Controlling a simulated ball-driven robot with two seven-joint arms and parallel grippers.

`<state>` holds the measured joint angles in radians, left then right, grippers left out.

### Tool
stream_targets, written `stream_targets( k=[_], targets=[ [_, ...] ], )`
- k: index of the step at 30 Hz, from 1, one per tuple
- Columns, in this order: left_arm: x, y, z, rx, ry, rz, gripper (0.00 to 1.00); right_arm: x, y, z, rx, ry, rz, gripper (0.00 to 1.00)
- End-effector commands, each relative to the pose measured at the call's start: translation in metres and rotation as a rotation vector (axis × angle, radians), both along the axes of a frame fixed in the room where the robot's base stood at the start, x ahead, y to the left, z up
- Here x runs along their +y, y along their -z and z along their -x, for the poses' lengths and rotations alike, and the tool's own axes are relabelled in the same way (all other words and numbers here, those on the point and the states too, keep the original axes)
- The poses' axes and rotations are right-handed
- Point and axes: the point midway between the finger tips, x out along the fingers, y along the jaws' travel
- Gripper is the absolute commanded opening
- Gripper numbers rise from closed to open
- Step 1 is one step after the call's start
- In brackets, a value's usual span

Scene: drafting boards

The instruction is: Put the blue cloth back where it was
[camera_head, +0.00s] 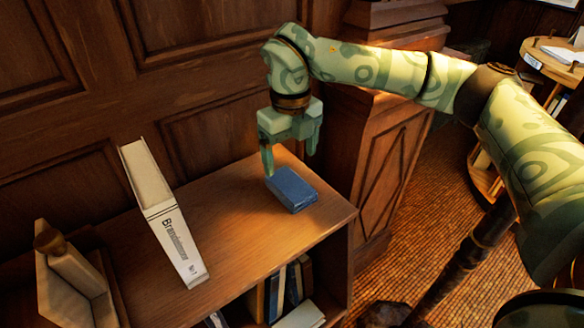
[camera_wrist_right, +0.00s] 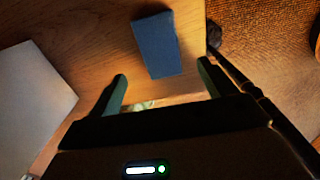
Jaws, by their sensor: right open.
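The blue cloth (camera_head: 292,190) looks like a small folded block lying flat on the wooden shelf top, near its right end. In the right wrist view the cloth (camera_wrist_right: 156,45) lies ahead of the fingertips, between their lines. My right gripper (camera_head: 290,160) points down just above and behind the cloth. Its two fingers are apart with nothing between them, and the wrist view also shows the open fingers (camera_wrist_right: 162,70). Whether a fingertip touches the cloth I cannot tell. My left gripper is in neither view.
A white binder (camera_head: 165,215) leans on the shelf top (camera_head: 240,225) left of the cloth. A bookend-like object (camera_head: 70,280) stands at the far left. Books (camera_head: 290,285) fill the shelf below. A wooden pedestal (camera_head: 385,170) stands right behind. The shelf top between binder and cloth is clear.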

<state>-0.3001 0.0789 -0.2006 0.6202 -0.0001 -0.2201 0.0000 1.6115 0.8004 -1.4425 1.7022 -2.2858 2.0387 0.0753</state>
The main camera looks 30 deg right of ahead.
Motion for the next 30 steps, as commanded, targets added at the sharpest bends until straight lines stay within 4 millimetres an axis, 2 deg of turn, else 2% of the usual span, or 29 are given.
stream_targets(
  k=[1,3,9,30],
  targets=[
    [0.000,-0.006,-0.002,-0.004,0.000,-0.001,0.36,0.000,-0.015,0.000,-0.004,0.001,-0.001,0.83],
    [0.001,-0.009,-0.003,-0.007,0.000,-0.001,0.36,0.000,-0.028,0.000,-0.004,0.000,-0.001,0.83],
    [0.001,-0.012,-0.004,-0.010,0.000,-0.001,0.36,0.000,-0.047,0.000,0.001,0.001,0.000,0.83],
    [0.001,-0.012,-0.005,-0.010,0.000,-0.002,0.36,0.000,-0.048,0.000,0.002,-0.001,-0.002,0.83]
  ],
)
